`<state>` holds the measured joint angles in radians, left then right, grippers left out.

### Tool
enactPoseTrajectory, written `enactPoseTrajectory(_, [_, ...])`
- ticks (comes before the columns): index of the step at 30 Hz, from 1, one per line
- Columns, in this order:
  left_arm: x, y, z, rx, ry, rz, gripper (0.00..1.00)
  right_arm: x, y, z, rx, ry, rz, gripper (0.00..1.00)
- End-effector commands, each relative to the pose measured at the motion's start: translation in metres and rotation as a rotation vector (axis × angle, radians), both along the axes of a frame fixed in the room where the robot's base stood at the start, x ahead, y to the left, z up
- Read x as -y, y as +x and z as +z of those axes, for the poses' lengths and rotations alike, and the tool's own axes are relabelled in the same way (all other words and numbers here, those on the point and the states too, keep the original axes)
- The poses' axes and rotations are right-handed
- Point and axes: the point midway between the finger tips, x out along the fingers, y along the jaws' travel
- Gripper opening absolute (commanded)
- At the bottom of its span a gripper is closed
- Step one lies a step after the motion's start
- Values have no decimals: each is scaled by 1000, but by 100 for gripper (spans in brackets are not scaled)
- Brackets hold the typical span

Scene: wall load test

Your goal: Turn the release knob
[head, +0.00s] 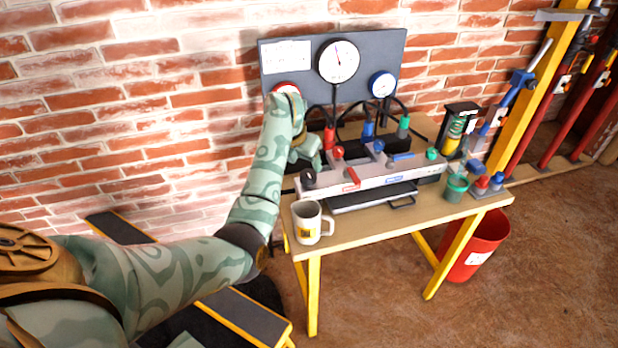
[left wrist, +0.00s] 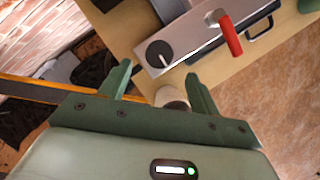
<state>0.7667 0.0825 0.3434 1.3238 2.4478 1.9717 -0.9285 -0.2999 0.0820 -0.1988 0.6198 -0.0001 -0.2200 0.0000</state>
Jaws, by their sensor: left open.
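A black round knob (head: 308,178) with a white pointer line sits at the left end of the grey manifold block (head: 375,177); I take it as the release knob. In the left wrist view the knob (left wrist: 158,54) shows just beyond and between my fingertips, apart from them. My left gripper (head: 309,158) is above the left end of the block, near the knob. In the left wrist view its two green fingers (left wrist: 158,77) are spread and empty. My right gripper is not in view.
A white mug (head: 308,222) stands at the bench's front left corner. A red-handled lever (left wrist: 230,36) is right of the knob. A gauge panel (head: 360,62) stands behind. A green cup (head: 456,187) is at the right; a red bucket (head: 480,243) is on the floor.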

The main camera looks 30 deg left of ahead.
Motion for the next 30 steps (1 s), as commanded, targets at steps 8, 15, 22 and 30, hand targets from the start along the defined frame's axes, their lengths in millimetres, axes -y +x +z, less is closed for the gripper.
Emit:
enactPoseTrajectory(8, [-2,20,-53,-3,2,0,63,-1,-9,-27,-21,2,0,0])
enactPoseTrajectory(15, [-3,25,-61,1,2,1,63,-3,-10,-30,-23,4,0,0])
enactPoseTrajectory(22, [-3,25,-60,1,3,1,55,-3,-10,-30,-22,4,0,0])
enactPoseTrajectory(30, [-3,25,-61,1,2,2,18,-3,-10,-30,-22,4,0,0])
